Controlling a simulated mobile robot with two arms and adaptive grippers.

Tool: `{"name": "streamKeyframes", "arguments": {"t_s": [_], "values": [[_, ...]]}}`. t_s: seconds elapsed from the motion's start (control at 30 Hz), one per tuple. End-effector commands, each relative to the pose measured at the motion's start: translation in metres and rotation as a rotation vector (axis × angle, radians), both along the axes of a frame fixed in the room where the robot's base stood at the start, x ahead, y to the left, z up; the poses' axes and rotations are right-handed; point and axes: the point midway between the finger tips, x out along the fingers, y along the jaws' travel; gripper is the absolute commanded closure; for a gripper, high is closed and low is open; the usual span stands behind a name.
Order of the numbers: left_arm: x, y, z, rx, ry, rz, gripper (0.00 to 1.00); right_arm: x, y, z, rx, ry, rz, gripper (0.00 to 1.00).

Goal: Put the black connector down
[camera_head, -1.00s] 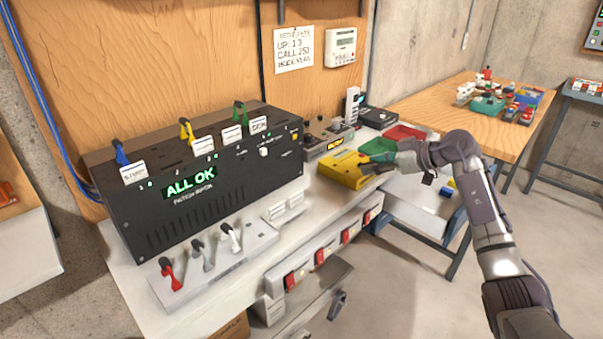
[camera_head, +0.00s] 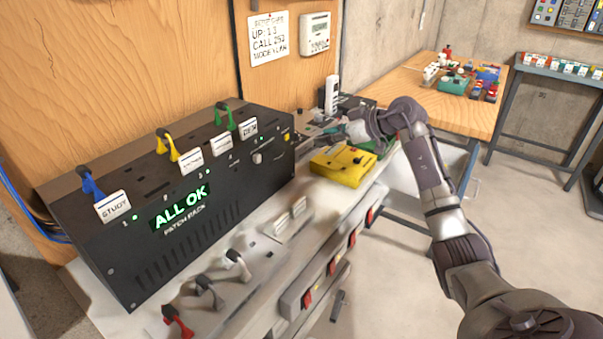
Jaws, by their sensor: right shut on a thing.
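My right gripper (camera_head: 331,137) is at the back of the bench, just behind the yellow box and right of the black patch rack. It is shut on a small dark thing, which looks like the black connector; the fingers hide most of it, and I cannot tell whether it touches the surface below. The patch rack (camera_head: 190,235) shows a green "ALL OK", with blue (camera_head: 90,187), yellow (camera_head: 166,146) and green (camera_head: 223,116) connectors along its top. Red (camera_head: 177,322), grey (camera_head: 208,290) and white (camera_head: 238,265) connectors sit in a strip in front. My left gripper is not in view.
The yellow box (camera_head: 342,167) stands just in front of my right gripper. A white upright device (camera_head: 332,94) stands behind it. A wooden table (camera_head: 430,105) with coloured parts is farther back. The bench top between the rack and the yellow box is narrow.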

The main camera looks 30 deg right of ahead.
Motion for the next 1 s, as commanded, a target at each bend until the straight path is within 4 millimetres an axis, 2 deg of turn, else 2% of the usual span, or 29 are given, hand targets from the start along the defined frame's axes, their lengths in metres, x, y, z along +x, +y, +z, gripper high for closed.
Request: {"name": "streamKeyframes", "arguments": {"t_s": [0.03,0.1,0.33,0.53,0.8,1.0], "values": [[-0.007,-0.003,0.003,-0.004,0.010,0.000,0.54,-0.005,0.014,-0.007,0.003,0.000,0.004,0.73],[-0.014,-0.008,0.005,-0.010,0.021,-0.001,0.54,-0.010,0.029,-0.017,0.003,0.000,0.004,0.73],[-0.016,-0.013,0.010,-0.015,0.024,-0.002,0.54,-0.022,0.065,-0.040,0.002,-0.001,0.000,0.73],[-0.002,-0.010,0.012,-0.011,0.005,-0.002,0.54,-0.025,0.071,-0.050,0.003,0.001,-0.001,0.73],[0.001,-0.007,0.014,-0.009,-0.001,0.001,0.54,-0.025,0.071,-0.083,0.003,-0.002,-0.002,0.73],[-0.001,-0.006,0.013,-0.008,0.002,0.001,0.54,-0.024,0.070,-0.084,0.001,-0.003,-0.002,0.73]]}}
